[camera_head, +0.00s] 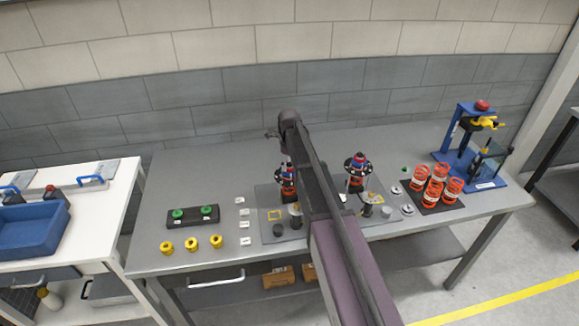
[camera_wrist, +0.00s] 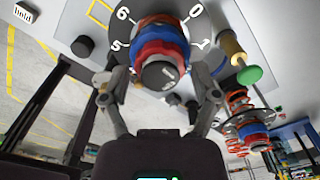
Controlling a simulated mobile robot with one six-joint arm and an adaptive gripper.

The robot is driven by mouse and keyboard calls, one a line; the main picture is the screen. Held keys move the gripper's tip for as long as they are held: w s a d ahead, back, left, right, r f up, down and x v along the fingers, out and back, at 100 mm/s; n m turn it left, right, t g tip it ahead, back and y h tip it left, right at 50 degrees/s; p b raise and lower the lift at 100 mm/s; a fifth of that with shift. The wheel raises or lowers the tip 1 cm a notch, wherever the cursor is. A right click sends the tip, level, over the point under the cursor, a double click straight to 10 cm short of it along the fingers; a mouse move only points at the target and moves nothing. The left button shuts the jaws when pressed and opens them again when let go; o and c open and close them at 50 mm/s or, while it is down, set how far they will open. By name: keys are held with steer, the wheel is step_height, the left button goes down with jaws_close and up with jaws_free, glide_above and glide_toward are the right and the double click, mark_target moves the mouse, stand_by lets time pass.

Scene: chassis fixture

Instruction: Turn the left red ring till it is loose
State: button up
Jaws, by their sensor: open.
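The left red ring (camera_wrist: 150,48) sits with blue bands around a short post, behind a dark round end cap (camera_wrist: 160,74), in the wrist view. A dark dial plate (camera_wrist: 198,22) with white numerals lies behind it. My gripper (camera_wrist: 160,80) is open, with one finger on each side of the cap and ring; I cannot tell whether either finger touches. In the head view the left assembly (camera_head: 288,172) stands on the table, partly hidden by my arm. A similar right assembly (camera_head: 357,166) with a red and blue top stands to its right.
A yellow-and-green part (camera_wrist: 240,58) stands close to my right finger. The table's back left is clear.

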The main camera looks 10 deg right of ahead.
steer(key=shift+m, duration=1.2)
steer(key=shift+c, duration=0.2)
